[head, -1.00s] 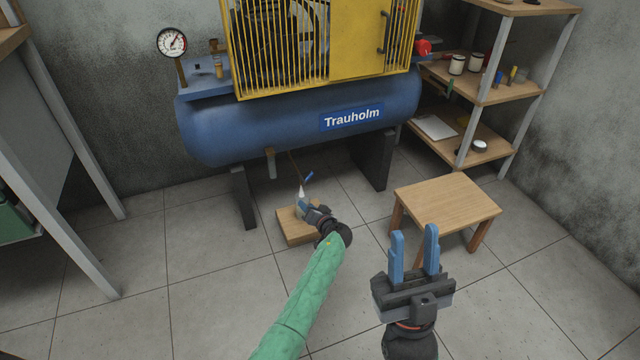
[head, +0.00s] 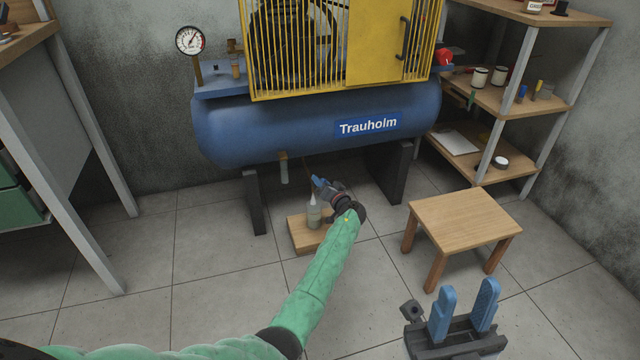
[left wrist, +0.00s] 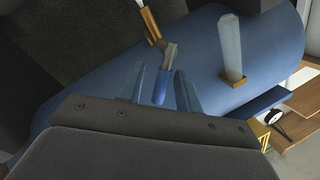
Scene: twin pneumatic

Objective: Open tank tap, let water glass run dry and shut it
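The tank tap has a blue lever (left wrist: 161,88) on a grey body and a brass pipe (left wrist: 151,24). In the left wrist view the lever sits between the fingers of my left gripper (left wrist: 160,92), with gaps beside it. In the head view my left gripper (head: 320,184) is under the tank and covers the tap. The clear water glass (head: 284,169) hangs under the blue tank (head: 270,130); it also shows in the left wrist view (left wrist: 231,47). I cannot tell its water level. My right gripper (head: 463,312) is open and empty at the lower right.
A bottle (head: 313,217) with a white nozzle stands on a wooden block (head: 302,238) below my left gripper. A wooden stool (head: 463,219) stands to the right, shelves (head: 520,100) behind it. A pressure gauge (head: 190,40) rises at the tank's left. The front floor is clear.

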